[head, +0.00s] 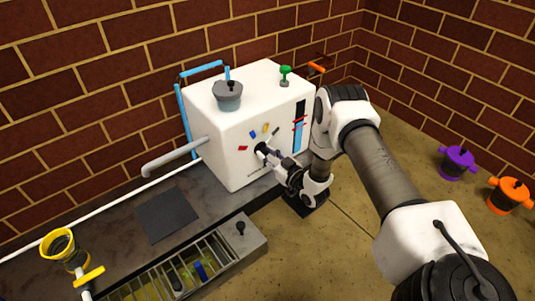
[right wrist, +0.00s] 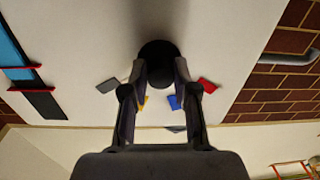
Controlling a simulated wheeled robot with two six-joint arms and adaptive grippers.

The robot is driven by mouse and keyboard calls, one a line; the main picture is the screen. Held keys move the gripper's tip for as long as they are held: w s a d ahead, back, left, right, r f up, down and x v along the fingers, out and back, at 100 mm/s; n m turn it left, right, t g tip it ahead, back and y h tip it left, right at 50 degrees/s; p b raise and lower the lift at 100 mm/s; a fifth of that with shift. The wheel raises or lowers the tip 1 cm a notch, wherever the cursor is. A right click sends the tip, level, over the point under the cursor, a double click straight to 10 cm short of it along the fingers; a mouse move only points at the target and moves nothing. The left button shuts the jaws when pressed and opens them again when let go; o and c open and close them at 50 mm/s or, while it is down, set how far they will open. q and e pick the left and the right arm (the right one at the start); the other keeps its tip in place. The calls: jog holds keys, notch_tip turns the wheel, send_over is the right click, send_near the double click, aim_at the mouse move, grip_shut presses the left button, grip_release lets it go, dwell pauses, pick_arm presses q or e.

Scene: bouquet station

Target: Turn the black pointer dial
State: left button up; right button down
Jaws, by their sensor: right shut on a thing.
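The black pointer dial (right wrist: 158,50) sits on the front face of a white box-shaped machine (head: 225,140). Red (right wrist: 208,86), blue (right wrist: 175,102), yellow (right wrist: 142,103) and grey (right wrist: 107,86) marks lie in an arc around it. My right gripper (right wrist: 160,74) is shut on the dial, one finger on each side. In the head view the dial (head: 261,148) shows at the fingertips, partly hidden. Which mark the pointer faces cannot be told. My left gripper is not in view.
A gauge strip (head: 299,124) with red markers is right of the dial. A grey pot (head: 227,96) and a green knob (head: 285,73) are on top of the machine. A grated trough (head: 190,265) is in front. Purple (head: 458,163) and orange (head: 510,195) pots stand at the right.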

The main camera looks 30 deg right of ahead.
jog(key=shift+r+n+p, duration=0.25)
jog(key=shift+n+p, duration=0.85)
jog(key=shift+p, duration=0.15)
jog(key=shift+n+p, duration=1.1)
jog(key=shift+p, duration=0.05)
jog(key=shift+f+n+p, duration=0.15)
jog(key=shift+n+p, duration=1)
jog(key=shift+n, duration=0.25)
jog(key=c, duration=0.9)
grip_release()
